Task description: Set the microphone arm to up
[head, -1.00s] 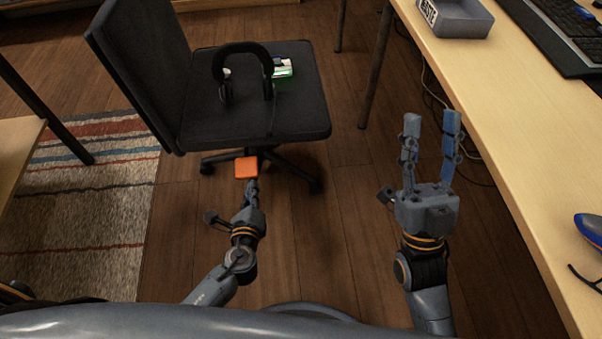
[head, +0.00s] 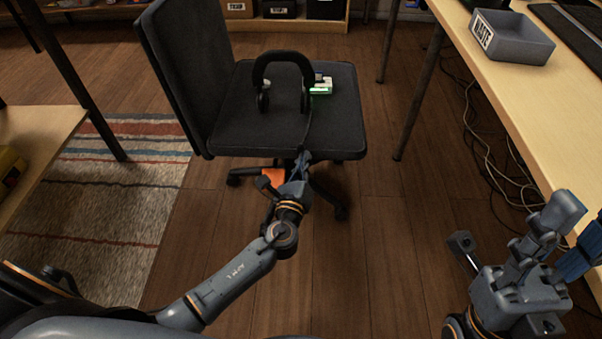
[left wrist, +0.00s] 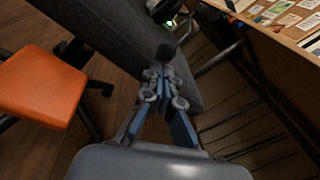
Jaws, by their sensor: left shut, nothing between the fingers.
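A black headset (head: 283,62) stands on the dark seat of an office chair (head: 235,125), band up. A thin dark strand (head: 309,128) runs from its right earcup toward the seat's front edge; I cannot tell whether it is the microphone arm or a cable. My left gripper (head: 303,158) is shut and empty at that front edge, near the strand's lower end. In the left wrist view its closed fingers (left wrist: 164,72) point at the seat, with a small dark round blob (left wrist: 165,51) just beyond the tips; contact is unclear. My right gripper (head: 575,228) is open at the lower right.
A small device with a green light (head: 320,87) lies behind the headset. A striped rug (head: 115,215) lies left.

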